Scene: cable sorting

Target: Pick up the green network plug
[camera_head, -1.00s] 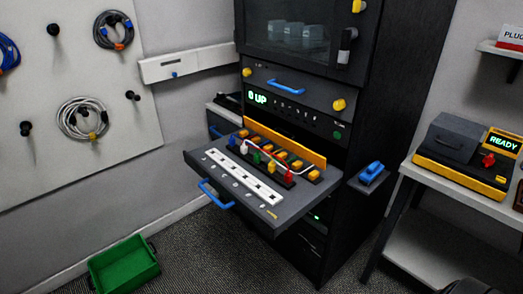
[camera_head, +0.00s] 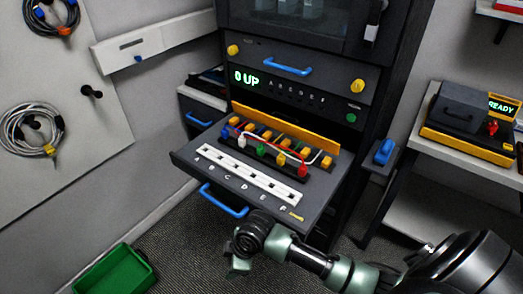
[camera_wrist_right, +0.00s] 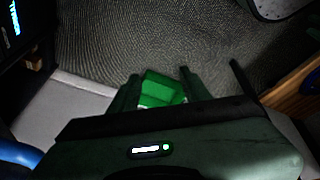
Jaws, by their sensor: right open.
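The green network plug (camera_head: 261,150) stands in the row of coloured plugs on the pulled-out rack drawer (camera_head: 325,192), between the white plug (camera_head: 242,141) and the yellow plug (camera_head: 281,159). My right gripper (camera_head: 238,266) hangs in front of the drawer, below its front edge and apart from the plugs. In the right wrist view its open, empty fingers (camera_wrist_right: 160,82) point down toward the floor. The plug does not show in that view. My left gripper is not in view.
A white lettered strip (camera_head: 245,175) lies in front of the plugs, with a yellow bar (camera_head: 285,130) behind them. A blue handle (camera_head: 222,203) juts from the drawer front.

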